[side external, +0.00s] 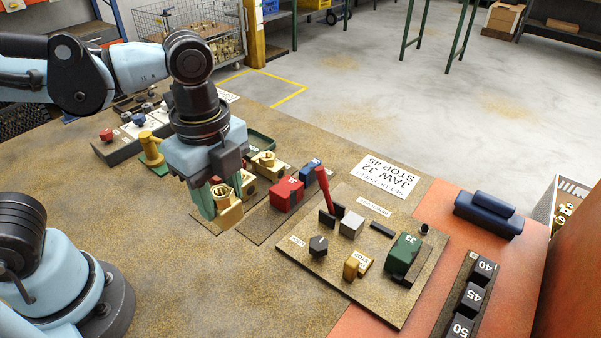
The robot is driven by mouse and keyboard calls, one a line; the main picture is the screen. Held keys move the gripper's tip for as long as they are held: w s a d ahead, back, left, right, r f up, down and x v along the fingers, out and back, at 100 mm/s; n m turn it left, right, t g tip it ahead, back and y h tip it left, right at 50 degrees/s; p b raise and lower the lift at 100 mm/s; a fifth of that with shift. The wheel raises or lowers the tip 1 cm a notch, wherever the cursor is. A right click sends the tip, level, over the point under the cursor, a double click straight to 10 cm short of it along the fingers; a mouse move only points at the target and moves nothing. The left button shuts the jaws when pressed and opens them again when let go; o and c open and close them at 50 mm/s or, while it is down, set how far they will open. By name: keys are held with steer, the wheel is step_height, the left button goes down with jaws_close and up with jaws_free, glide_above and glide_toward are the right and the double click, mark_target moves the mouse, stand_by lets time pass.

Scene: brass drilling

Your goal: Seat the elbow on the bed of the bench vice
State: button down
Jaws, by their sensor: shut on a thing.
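My gripper (226,200) is shut on a brass elbow (230,213), held above the brown bench, left of the vice plate. The elbow's threaded round mouth faces up; my fingers hide part of its left side. The bench vice (373,297) seems to be the speckled square plate with a red lever (324,190), a grey block (351,225), a green block (405,253), a yellow piece (357,265) and a dark knob (318,246). The space between the grey and green blocks looks empty, apart from a small dark bar (382,230).
A red block (287,194) and a blue block (311,172) stand on a strip between my gripper and the plate. More brass fittings (266,163) sit behind my gripper. A card (388,178) reads "JAW J2 STOP 45". Blocks marked 40, 45 (472,298) and 50 stand at right.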

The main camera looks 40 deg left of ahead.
steer(key=w+d+r, duration=0.2)
steer(key=w+d, duration=0.6)
steer(key=w, duration=0.1)
steer(key=shift+w+d+f, duration=1.45)
steer(key=shift+d+f, duration=0.15)
steer(key=shift+d, duration=0.1)
steer(key=shift+w+d+f, duration=1.4)
steer(key=shift+d+f, duration=0.2)
steer(key=shift+d, duration=0.15)
steer(key=shift+w+d+f, duration=1.45)
steer(key=shift+d+f, duration=0.15)
steer(key=shift+d, duration=0.1)
steer(key=shift+f, duration=1.45)
steer(key=shift+c, duration=0.7)
jaws_free()
step_height(320, 180, up, 7)
